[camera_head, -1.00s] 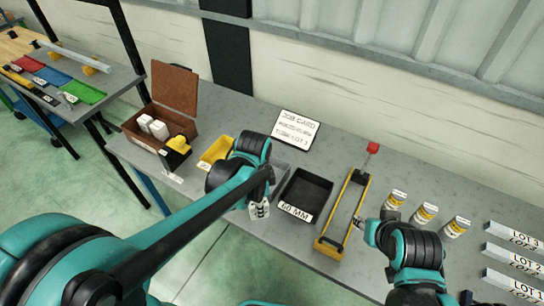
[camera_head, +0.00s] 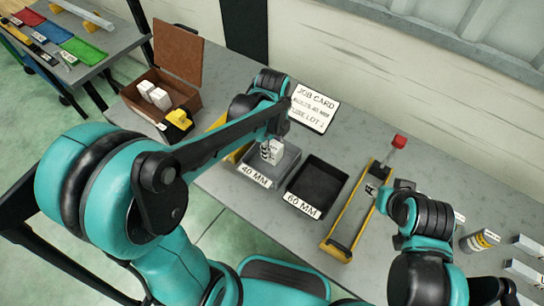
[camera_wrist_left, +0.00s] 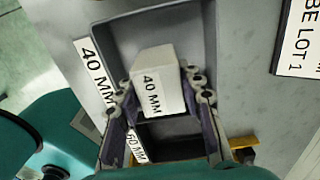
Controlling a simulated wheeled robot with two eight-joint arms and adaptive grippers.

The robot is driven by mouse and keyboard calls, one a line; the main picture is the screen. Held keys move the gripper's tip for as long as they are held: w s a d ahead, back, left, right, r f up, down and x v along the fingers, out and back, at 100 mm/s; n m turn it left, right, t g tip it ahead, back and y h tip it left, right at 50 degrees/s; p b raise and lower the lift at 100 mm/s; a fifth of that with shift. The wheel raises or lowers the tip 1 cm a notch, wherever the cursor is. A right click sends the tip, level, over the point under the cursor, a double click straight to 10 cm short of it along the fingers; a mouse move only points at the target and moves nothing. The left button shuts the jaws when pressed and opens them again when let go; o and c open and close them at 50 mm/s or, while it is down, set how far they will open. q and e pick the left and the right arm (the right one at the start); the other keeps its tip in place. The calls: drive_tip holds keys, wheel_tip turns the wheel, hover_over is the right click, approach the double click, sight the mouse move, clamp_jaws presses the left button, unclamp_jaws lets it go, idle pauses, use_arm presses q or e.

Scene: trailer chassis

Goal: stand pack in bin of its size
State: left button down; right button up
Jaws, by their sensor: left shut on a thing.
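My left gripper (camera_head: 268,151) is shut on a white pack (camera_head: 277,149). In the left wrist view the pack (camera_wrist_left: 152,72) sits between the two fingers, and its label reads 40 MM. The pack is at the grey bin (camera_head: 286,168) labelled 40 MM; the bin's walls (camera_wrist_left: 98,38) surround it in the wrist view. I cannot tell whether the pack touches the bin's floor. The black bin (camera_head: 318,184) labelled 60 MM is empty. A yellow bin (camera_head: 236,155) is mostly hidden behind my left arm. My right gripper (camera_head: 381,198) is beside a yellow-framed tool; its fingers are unclear.
An open brown box (camera_head: 196,103) holds two white packs (camera_head: 159,97), with a yellow-black item at its front. The job card (camera_head: 314,108) lies behind the bins. The yellow-framed tool (camera_head: 350,222) lies right of the black bin. A labelled can (camera_head: 479,240) lies farther right.

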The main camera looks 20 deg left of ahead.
sight(272, 155)
use_arm(q)
drive_tip(key=shift+w+a+f, duration=0.1)
drive_tip(key=shift+w+f, duration=0.1)
drive_tip(key=shift+w, duration=0.05)
drive_tip(key=shift+f, duration=0.25)
drive_tip(key=shift+f+b, duration=0.95)
drive_tip(key=shift+f, duration=0.8)
drive_tip(key=shift+f, duration=0.1)
drive_tip(key=c, duration=1)
unclamp_jaws()
